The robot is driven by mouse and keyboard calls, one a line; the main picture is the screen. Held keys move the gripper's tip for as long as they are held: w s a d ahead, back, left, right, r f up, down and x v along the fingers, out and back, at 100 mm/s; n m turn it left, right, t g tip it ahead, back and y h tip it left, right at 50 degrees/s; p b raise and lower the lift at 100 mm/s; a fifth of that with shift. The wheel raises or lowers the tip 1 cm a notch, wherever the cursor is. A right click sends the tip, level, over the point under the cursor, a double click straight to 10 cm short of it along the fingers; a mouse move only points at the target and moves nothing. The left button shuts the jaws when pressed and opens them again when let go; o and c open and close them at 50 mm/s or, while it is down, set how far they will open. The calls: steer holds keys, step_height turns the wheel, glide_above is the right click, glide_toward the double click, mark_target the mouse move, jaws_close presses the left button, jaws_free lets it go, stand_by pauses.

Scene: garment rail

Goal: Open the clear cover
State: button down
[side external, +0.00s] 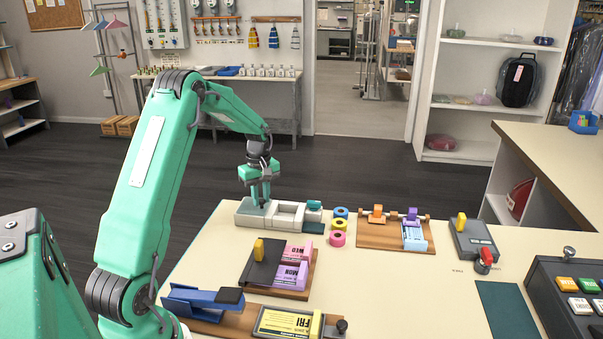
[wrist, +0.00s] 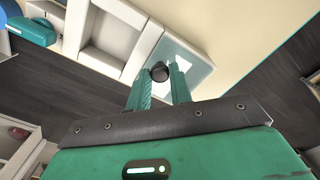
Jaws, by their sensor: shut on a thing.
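A white-grey box with compartments (side external: 290,213) stands at the far left of the cream table. The clear cover (wrist: 197,64) lies over its end compartment, seemingly flat; its small size in the side view hides any slight lift. A dark round knob (wrist: 159,72) sits on the cover. My gripper (side external: 261,204) points down over the box's left end. In the wrist view its green fingers (wrist: 161,84) are shut on the knob, one on each side. The neighbouring compartment (wrist: 110,37) is open and looks empty.
A teal block (side external: 314,205) sits at the box's right end. Blue, yellow and pink rolls (side external: 338,226) stand close to its right. A wooden rack with tags (side external: 395,235) and a tag board (side external: 283,270) are nearby. Floor lies beyond the table edge.

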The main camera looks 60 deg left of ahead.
mark_target(262, 200)
steer(key=shift+r, duration=0.1)
steer(key=c, duration=1.3)
jaws_free()
steer(key=shift+o, duration=0.2)
steer(key=shift+r, duration=3.9)
